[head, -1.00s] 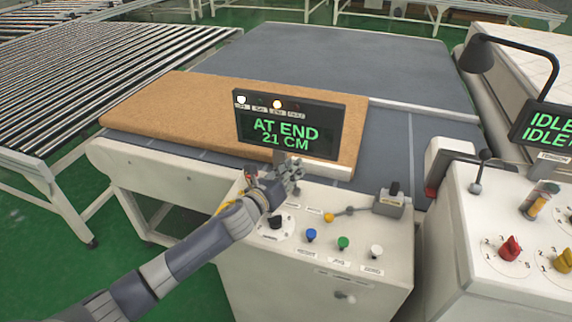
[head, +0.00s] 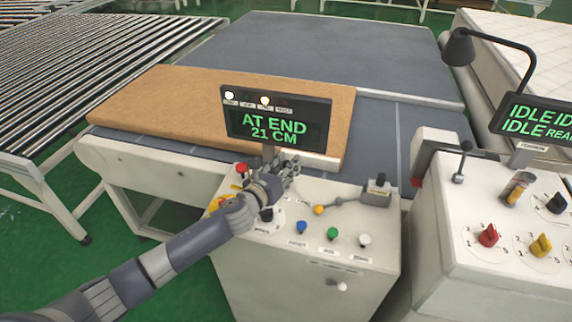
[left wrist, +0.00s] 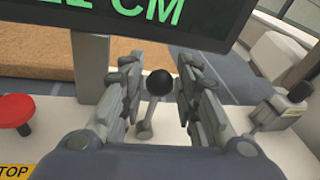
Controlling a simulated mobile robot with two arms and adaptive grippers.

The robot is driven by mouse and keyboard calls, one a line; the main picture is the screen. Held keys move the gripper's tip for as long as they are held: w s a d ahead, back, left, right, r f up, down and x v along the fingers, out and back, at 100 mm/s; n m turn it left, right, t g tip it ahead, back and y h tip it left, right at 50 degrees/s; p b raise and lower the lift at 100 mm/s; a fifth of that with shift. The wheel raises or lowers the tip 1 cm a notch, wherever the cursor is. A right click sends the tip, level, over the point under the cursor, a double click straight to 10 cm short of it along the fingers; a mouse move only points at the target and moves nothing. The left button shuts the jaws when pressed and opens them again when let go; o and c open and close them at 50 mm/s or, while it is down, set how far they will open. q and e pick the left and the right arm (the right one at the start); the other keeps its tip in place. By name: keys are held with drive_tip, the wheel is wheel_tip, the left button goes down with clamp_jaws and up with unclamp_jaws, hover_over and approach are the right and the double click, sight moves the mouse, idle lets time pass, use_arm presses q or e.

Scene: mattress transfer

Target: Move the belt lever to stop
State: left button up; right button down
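The belt lever (left wrist: 159,84) has a black ball knob on a short grey stem in the left wrist view. It stands between the spread fingers of my left gripper (left wrist: 158,88), with a gap visible on both sides. In the head view the left gripper (head: 285,168) is over the back of the white console (head: 310,262), just below the display, and hides the lever. The display (head: 275,123) reads AT END, 21 CM, with two lamps lit. My right gripper is out of view.
A red button (left wrist: 16,110) stands left of the lever. An orange-knobbed arm (head: 319,210) and blue, green and white buttons are on the console. A brown mattress (head: 170,100) lies on the belt behind. A second console (head: 500,205) stands at the right.

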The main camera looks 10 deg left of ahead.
use_arm(q)
drive_tip(key=shift+s, duration=0.15)
drive_tip(key=v, duration=1.1)
drive_tip(key=shift+s+a, duration=0.15)
drive_tip(key=shift+s, duration=0.2)
idle(0.3)
